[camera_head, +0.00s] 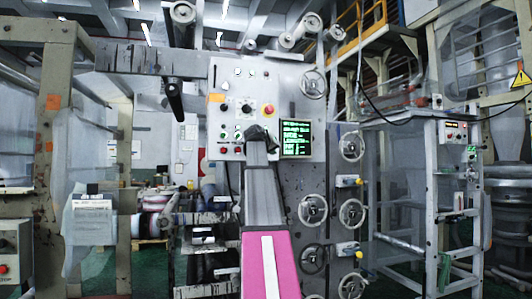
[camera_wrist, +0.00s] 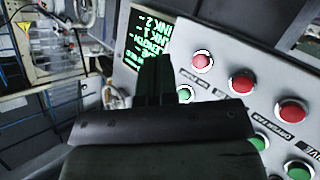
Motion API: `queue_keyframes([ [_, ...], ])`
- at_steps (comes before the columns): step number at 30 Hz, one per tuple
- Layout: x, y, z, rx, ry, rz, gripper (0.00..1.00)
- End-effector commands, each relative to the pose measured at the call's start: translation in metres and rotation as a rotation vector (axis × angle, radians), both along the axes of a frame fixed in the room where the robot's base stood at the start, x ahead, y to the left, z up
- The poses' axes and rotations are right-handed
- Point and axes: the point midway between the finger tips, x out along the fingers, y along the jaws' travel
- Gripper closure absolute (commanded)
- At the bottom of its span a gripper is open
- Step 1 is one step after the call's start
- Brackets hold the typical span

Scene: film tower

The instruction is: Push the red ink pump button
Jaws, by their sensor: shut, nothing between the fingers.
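A row of red buttons sits on the grey control panel (camera_wrist: 235,25). In the wrist view, the red button (camera_wrist: 202,60) nearest the screen has a small label beside it, too small to read surely; it may be the ink pump button. Two more red buttons, a middle one (camera_wrist: 242,83) and a larger-looking one (camera_wrist: 291,111), lie farther right. My gripper (camera_wrist: 154,62) is shut and empty, its fingertips just left of the nearest red button in the picture. In the head view my gripper (camera_head: 262,137) covers the panel's lower right part. Contact cannot be told.
Green buttons, one (camera_wrist: 185,93) close to my fingers, pair with the red ones. A screen with green text (camera_head: 296,139) adjoins the panel's right side. A red-and-yellow emergency stop (camera_head: 268,110) sits above my gripper. Handwheels (camera_head: 313,209) stand at the lower right.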

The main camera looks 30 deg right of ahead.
Motion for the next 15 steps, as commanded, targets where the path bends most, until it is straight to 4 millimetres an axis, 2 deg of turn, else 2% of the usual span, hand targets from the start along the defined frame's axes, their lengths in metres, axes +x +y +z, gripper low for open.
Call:
queue_keyframes([
  [15, 0.062, -0.015, 0.001, 0.0, 0.001, 0.001, 1.0],
])
